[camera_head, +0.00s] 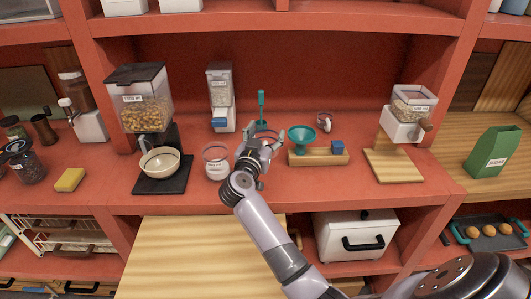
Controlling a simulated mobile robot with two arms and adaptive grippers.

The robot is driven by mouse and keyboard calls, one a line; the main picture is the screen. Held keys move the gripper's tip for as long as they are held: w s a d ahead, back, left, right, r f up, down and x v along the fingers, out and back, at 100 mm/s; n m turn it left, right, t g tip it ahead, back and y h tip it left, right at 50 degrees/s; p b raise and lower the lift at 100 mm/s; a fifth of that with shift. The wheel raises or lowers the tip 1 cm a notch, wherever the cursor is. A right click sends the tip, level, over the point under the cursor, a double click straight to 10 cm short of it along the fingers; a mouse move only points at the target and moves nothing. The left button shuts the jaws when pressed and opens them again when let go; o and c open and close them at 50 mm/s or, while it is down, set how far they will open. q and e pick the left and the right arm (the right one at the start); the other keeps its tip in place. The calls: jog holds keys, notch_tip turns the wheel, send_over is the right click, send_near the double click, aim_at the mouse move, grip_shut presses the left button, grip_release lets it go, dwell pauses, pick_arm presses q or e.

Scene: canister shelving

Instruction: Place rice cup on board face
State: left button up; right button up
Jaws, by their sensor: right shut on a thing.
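My right gripper (264,136) reaches over the red counter and is shut on a small clear cup, mostly hidden behind the fingers; only part of its rim shows. I cannot read a label on it, so I cannot tell for sure that it is the rice cup. Another clear cup (217,163) with white contents and a label stands just left of the gripper, apart from the fingers. A pale wooden board (394,174) lies at the right, below a white dispenser (403,127); its front part is bare. My left gripper is not in view.
A bowl (160,163) sits on a black base at left, under a grain dispenser (142,100). A narrow dispenser (221,97) and teal utensil (261,105) stand behind.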

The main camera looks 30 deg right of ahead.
aim_at(267, 143)
notch_tip(267, 143, up, 8)
jog(key=shift+n+t+y, duration=0.6)
jog(key=shift+n+t, duration=0.1)
jog(key=s+f, duration=0.1)
jog(key=s+a+f, duration=0.1)
jog(key=f, duration=0.1)
jog(key=s+a+f, duration=0.1)
jog(key=shift+s+f, duration=0.25)
jog(key=shift+s, duration=0.05)
jog(key=s+a+f+n+t+y, duration=0.2)
jog(key=s+a+f+n+y, duration=0.2)
jog(key=s+a+y, duration=0.2)
jog(key=s+a+f+n+t+y, duration=0.3)
jog(key=s+a, duration=0.8)
jog(key=s, duration=0.4)
notch_tip(267, 143, down, 2)
jog(key=n+y, duration=0.1)
jog(key=y, duration=0.2)
jog(key=shift+a+f+n+y, duration=0.2)
jog(key=shift+a+n+y, duration=0.1)
jog(key=shift+n, duration=0.1)
jog(key=shift+s+d, duration=0.1)
